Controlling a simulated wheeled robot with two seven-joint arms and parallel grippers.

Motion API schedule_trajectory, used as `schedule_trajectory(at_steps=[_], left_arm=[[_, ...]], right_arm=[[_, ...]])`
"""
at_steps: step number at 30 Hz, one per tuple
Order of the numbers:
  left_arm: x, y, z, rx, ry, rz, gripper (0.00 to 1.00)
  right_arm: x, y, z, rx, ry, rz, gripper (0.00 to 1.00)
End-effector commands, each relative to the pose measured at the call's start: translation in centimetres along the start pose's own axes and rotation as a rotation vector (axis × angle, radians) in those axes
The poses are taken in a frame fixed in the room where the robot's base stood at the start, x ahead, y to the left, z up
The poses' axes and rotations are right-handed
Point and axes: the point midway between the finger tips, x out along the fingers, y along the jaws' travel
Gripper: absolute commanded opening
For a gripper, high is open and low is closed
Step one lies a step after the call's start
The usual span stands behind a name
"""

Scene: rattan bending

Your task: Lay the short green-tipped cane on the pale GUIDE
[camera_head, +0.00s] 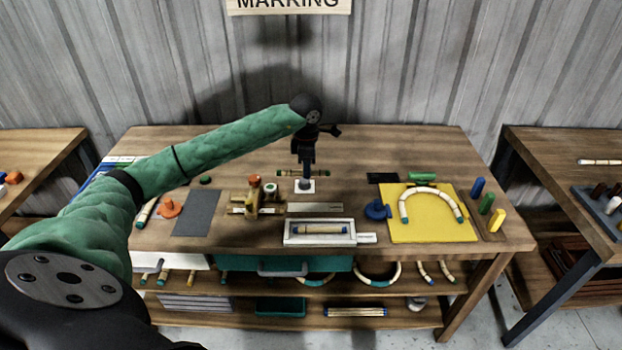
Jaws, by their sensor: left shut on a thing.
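My left gripper (307,164) points down over the back middle of the table and is shut on the short cane. The short green-tipped cane (288,173) lies level, left to right, across the fingers. A small white square with a dark knob (311,188) shows just below the cane; I cannot tell whether they touch. A shallow pale tray (290,239) at the front middle holds a cane with dark blue tips. I cannot tell for certain which pale piece is the guide. My right gripper is not in view.
A grey mat (197,213) lies further left. A yellow board (430,231) with a bent cane arch (434,190) lies right, beside coloured blocks. A blue clamp-like piece (377,210) stands between tray and board.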

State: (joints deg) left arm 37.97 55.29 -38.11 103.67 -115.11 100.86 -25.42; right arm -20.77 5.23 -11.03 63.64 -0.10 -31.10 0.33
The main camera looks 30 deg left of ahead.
Motion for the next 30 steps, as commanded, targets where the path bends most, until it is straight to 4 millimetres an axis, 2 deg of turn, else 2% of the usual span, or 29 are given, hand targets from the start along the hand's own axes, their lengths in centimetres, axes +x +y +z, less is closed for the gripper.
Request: schedule_trajectory(at_steps=[13,17,23,30], left_arm=[[4.9,-0.1,0.0,0.000,0.000,-0.003,0.00],[5.8,-0.1,0.1,0.000,-0.001,-0.001,0.00],[6.9,-0.1,0.0,0.000,0.000,-0.001,0.00],[9.1,-0.1,0.0,0.000,0.000,-0.002,0.00]], right_arm=[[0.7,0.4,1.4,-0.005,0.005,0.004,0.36],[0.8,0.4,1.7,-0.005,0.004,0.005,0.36],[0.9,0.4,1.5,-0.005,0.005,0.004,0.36],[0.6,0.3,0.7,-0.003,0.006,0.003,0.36]])
